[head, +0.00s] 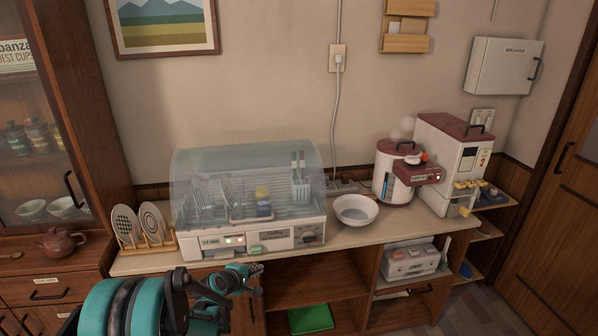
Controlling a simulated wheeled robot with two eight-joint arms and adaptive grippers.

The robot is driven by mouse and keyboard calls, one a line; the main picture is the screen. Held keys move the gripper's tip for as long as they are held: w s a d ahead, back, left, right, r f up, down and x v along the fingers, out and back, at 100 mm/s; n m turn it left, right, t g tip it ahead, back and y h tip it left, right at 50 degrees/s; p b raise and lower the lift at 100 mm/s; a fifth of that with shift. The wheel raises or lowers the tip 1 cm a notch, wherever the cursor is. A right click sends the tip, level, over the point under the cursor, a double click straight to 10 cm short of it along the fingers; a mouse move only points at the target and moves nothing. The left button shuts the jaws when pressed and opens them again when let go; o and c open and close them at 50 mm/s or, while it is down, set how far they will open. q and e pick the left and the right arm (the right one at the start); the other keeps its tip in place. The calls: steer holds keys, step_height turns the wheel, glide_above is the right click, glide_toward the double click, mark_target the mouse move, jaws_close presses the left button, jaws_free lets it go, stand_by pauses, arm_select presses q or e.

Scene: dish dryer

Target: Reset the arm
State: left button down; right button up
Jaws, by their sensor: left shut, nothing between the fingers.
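My left gripper (257,269) shows at the lower left of the head view, in front of the counter's front edge and below the dish dryer. Its fingers are together and nothing is held. The teal and black arm links behind it fill the lower left. The dish dryer (262,240) stands on the counter with its clear curved cover (245,160) over a rack holding utensils and a small blue and yellow item (264,203). My right gripper is not in view.
The counter (345,236) also holds a plate rack (146,243), a white bowl (355,210), a steaming cooker (396,182) and a tall white dispenser (447,172). Below are open shelves with a green item (310,318) and a white box (410,260). A cabinet (82,120) stands at left.

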arm_select(q)
steer(key=s+d+r+m+g+y, duration=0.1)
steer(key=s+d+r+m, duration=0.1)
steer(key=s+r+m, duration=0.45)
steer(key=s+d+r+m+g, duration=0.15)
steer(key=s+r, duration=0.25)
steer(key=s, duration=0.5)
steer(key=s+m+g+y, duration=0.1)
steer(key=s+m, duration=0.6)
steer(key=s, duration=1.2)
steer(key=shift+a+y, duration=0.35)
steer(key=shift+y, duration=0.45)
